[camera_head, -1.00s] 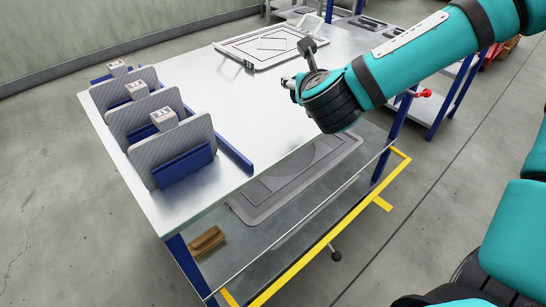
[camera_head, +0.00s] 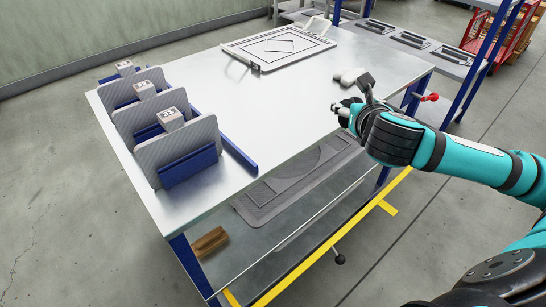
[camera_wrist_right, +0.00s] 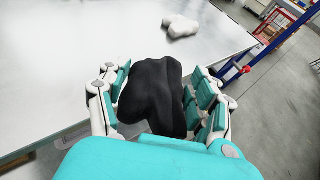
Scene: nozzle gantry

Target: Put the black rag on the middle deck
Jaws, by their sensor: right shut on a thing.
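The black rag (camera_wrist_right: 153,98) is bunched between the fingers of my right gripper (camera_wrist_right: 158,103) in the right wrist view. In the head view my right gripper (camera_head: 343,108) is over the right edge of the table's top deck (camera_head: 270,110); the rag cannot be made out there. Below the top deck is a lower deck (camera_head: 225,268), bearing a flat grey panel (camera_head: 255,210) and a brown block (camera_head: 209,242). I cannot tell whether a further deck lies beneath it. My left gripper is not in view.
A white rag (camera_head: 348,76) lies on the top deck beyond my right gripper. Grey plates in a blue rack (camera_head: 187,167) stand at the left, and a framed board (camera_head: 278,46) lies at the back. A yellow bar (camera_head: 330,238) runs along the lower front.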

